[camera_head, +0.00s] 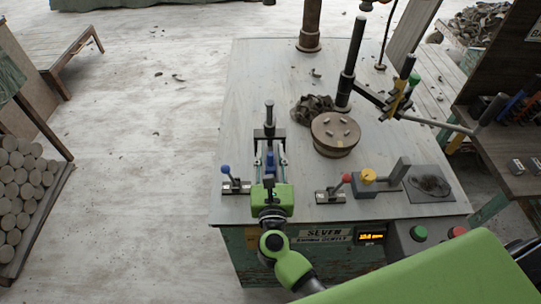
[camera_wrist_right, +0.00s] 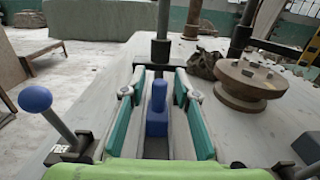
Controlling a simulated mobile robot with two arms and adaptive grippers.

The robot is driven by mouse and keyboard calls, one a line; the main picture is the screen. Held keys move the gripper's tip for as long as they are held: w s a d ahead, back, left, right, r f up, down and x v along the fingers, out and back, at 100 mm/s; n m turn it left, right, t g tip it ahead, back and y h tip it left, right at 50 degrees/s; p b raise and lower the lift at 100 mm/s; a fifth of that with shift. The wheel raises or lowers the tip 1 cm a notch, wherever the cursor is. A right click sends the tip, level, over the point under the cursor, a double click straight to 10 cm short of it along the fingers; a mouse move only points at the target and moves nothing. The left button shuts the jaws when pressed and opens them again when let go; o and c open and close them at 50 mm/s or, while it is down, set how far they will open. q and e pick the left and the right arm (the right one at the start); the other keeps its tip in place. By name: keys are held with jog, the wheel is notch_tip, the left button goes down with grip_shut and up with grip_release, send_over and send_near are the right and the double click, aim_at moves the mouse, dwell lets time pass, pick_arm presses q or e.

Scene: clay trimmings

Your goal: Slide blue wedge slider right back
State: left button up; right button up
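The blue wedge slider (camera_wrist_right: 157,118) has an upright blue post on a wider blue base. It lies between the fingers of my right gripper (camera_wrist_right: 160,100) in the right wrist view. The teal-padded fingers stand on either side, with visible gaps to the blue post. In the head view, my right gripper (camera_head: 270,158) is over the table's left part, pointing away from the front edge, and mostly hides the slider. A black upright post (camera_wrist_right: 161,35) stands just beyond the fingertips. My left gripper is not in view.
A blue-knobbed lever (camera_head: 226,172) stands left of my right gripper, and a red-knobbed lever (camera_head: 345,180) stands right. A round wooden disc (camera_head: 335,134), dark clay trimmings (camera_head: 311,108) and a yellow knob (camera_head: 368,176) are farther right. The table's left part (camera_head: 243,90) is clear.

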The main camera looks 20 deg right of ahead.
jog(key=shift+s, duration=0.1)
jog(key=v, duration=1.2)
